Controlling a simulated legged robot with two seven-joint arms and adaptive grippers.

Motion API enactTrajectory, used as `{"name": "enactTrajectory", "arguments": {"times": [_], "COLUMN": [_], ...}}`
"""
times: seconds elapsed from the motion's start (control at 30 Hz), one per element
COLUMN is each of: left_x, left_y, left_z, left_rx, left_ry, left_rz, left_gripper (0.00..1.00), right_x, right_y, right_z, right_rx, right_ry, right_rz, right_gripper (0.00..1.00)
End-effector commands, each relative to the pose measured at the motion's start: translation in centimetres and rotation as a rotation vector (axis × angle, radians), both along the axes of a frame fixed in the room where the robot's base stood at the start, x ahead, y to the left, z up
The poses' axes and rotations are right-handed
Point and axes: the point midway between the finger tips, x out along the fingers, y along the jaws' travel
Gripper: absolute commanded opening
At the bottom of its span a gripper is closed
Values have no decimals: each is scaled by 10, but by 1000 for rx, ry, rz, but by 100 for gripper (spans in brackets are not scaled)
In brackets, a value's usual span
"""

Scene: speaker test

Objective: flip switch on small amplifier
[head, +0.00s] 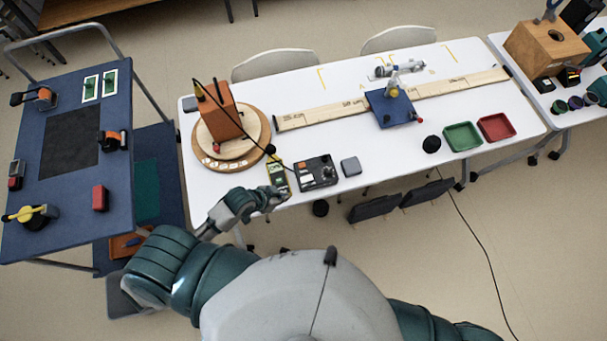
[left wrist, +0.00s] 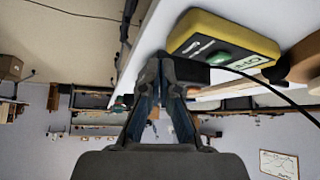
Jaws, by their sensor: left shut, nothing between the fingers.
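The small amplifier appears to be the dark box with knobs (head: 317,172) at the near edge of the white table in the head view. Its switch is too small to make out. My left gripper (head: 283,196) is at the table's near edge, left of the dark box and just in front of a yellow handheld device (head: 277,172). In the left wrist view the left gripper's fingertips (left wrist: 160,60) are together and empty, beside the yellow device (left wrist: 222,42). A dark shape behind the fingertips is partly hidden there. My right gripper is not in view.
An orange block (head: 220,110) stands on a round wooden turntable (head: 202,155); a black cable (head: 247,133) runs from it. A small grey block (head: 351,166) sits right of the dark box. Green (head: 462,137) and red (head: 496,127) trays lie farther right.

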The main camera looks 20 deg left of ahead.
Motion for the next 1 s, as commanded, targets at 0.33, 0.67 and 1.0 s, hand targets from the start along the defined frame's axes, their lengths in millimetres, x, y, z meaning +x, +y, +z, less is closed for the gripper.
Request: {"name": "enactTrajectory", "arguments": {"times": [0.33,0.67,1.0], "left_x": [33,42,43], "left_y": [8,24,24], "left_z": [78,111,112], "left_rx": [-146,-196,-200], "left_ry": [-174,-203,-204], "left_rz": [-320,-347,-345], "left_gripper": [0,0,0], "right_x": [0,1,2], "right_y": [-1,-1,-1], "right_z": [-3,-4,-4], "right_rx": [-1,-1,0], "right_ry": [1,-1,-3], "right_rz": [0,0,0], "right_gripper": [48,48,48]}}
